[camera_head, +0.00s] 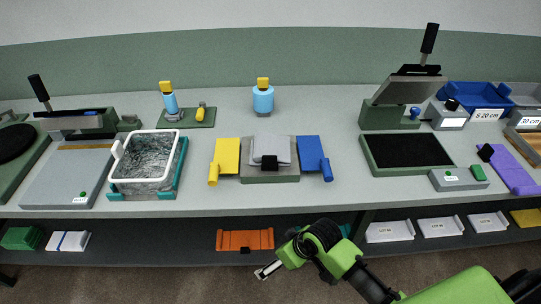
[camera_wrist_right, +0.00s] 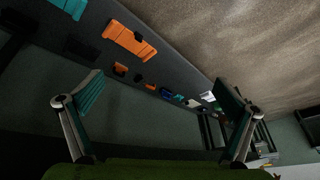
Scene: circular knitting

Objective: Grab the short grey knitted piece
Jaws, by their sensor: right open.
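A light grey folded piece (camera_head: 283,145), which looks like the knitted piece, lies on a grey-green block (camera_head: 270,179) in the middle of the table. A small black clip-like part (camera_head: 269,163) sits at its front. I cannot tell its length or its knit from here. My right gripper (camera_head: 267,271) is low in front of the table, below and apart from the piece. In the right wrist view, its two fingers (camera_wrist_right: 160,95) are wide apart with nothing between them. The grey piece is not visible there. My left gripper is not in view.
A yellow plate (camera_head: 227,155) and a blue plate (camera_head: 309,152) flank the block. A white bin (camera_head: 146,186) stands left, a black-topped pad (camera_head: 407,150) right. The table's front edge lies between my right gripper and the piece. An orange tray (camera_head: 245,239) is on the lower shelf.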

